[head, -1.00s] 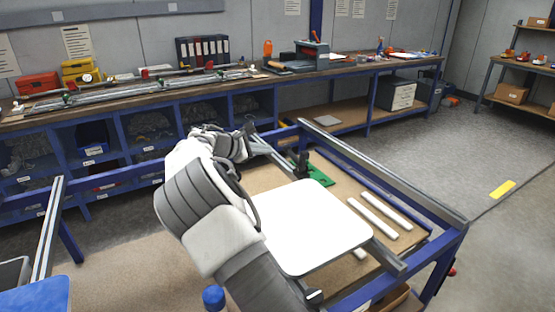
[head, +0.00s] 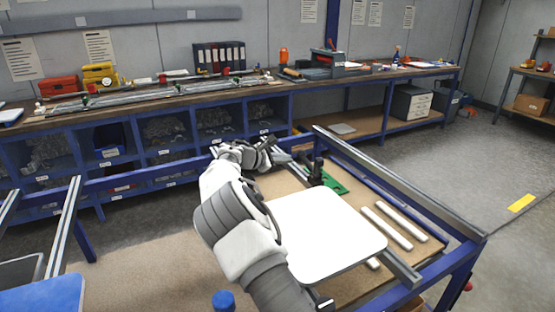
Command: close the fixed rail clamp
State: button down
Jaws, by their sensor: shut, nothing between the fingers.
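A white sign plate (head: 325,232) with rounded corners lies across the grey rails of the blue-framed bench. A black upright clamp (head: 317,172) stands behind the plate, beside a green base piece (head: 335,183). I cannot make out whether it is open or closed, nor whether it is the fixed rail clamp. My gripper (head: 266,152) is at the far left end of the bench's rails, left of the black clamp and apart from it. Its dark fingers are small here and partly hidden by my wrist. It is shut and empty.
Two white strips (head: 394,226) lie on the bench board right of the plate. A grey rail (head: 395,180) runs along the bench's right side. A blue bottle cap (head: 223,300) shows at the bottom. A long workbench (head: 215,97) stands behind.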

jog(key=shift+x, duration=1.95)
